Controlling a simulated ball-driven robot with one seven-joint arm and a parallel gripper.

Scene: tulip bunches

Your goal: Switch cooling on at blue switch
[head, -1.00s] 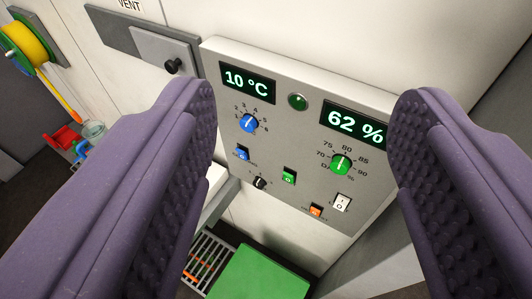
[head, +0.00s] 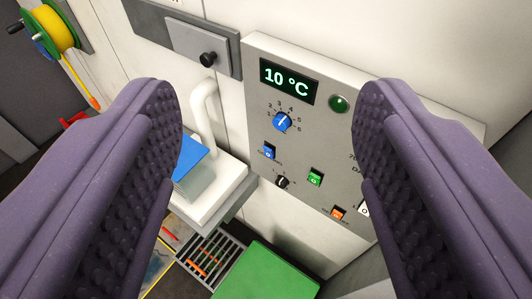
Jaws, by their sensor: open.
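The blue switch (head: 269,152) is a small rocker on the grey control panel (head: 330,110), below the blue dial (head: 283,122). A label by it is too small to read. My gripper (head: 268,140) is open and empty, its two purple ribbed fingers at either side of the view. The blue switch lies between the fingers in the picture, farther off on the wall, with nothing touching it. The display (head: 290,81) above the dial reads 10 °C. The right part of the panel is hidden behind the right finger.
A green switch (head: 315,177), an orange switch (head: 338,213), a black knob (head: 282,182) and a dark green lamp (head: 338,103) are also on the panel. Below are a floor grate (head: 212,258) and a green box (head: 262,275).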

